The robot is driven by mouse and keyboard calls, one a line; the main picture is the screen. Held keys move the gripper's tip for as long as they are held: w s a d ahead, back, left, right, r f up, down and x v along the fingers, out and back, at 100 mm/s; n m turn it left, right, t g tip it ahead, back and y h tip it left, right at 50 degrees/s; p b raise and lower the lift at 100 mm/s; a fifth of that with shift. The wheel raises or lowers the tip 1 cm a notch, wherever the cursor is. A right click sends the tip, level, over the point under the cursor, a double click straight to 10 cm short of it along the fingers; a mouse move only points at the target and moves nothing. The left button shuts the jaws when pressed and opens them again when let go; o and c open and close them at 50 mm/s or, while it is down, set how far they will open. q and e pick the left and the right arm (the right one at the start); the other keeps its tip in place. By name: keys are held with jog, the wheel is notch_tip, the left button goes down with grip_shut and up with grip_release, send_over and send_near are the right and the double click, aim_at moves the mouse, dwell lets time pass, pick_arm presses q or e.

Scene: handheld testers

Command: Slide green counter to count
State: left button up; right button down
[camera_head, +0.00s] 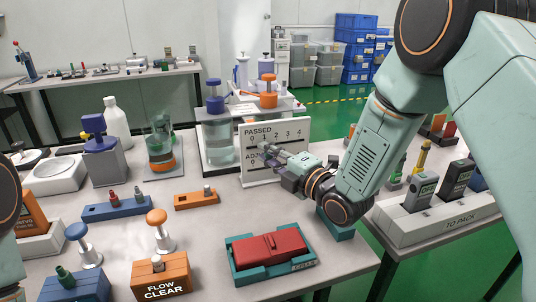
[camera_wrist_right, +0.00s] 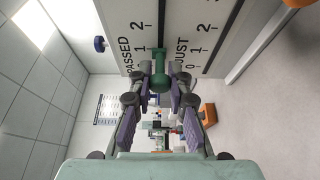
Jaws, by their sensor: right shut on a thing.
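A white upright board (camera_head: 290,133) carries a PASSED row of numbers above an ADJUST row. My right gripper (camera_head: 270,152) is at the board's front left, over the low numbers. In the right wrist view, the right gripper (camera_wrist_right: 160,85) is shut on the green counter (camera_wrist_right: 160,77), a small knob-like piece. The counter lies between the PASSED and ADJUST lettering on the board (camera_wrist_right: 215,20), close to its face. I cannot tell exactly which number it is at. In the head view the gripper hides most of the counter. My left gripper is out of view.
A red tester lies in a teal tray (camera_head: 245,277) in front. An orange FLOW CLEAR block (camera_head: 163,280) and a blue block (camera_head: 117,211) stand to the left. A clear tank (camera_head: 220,145) is behind the board. A TO PACK rack (camera_head: 455,228) is at right.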

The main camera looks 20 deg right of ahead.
jog(key=shift+d+f, duration=0.1)
jog(key=shift+d, duration=0.1)
jog(key=c, duration=1.5)
grip_release()
jog(key=shift+a, duration=0.1)
jog(key=o, duration=0.3)
jog(key=v, duration=1.2)
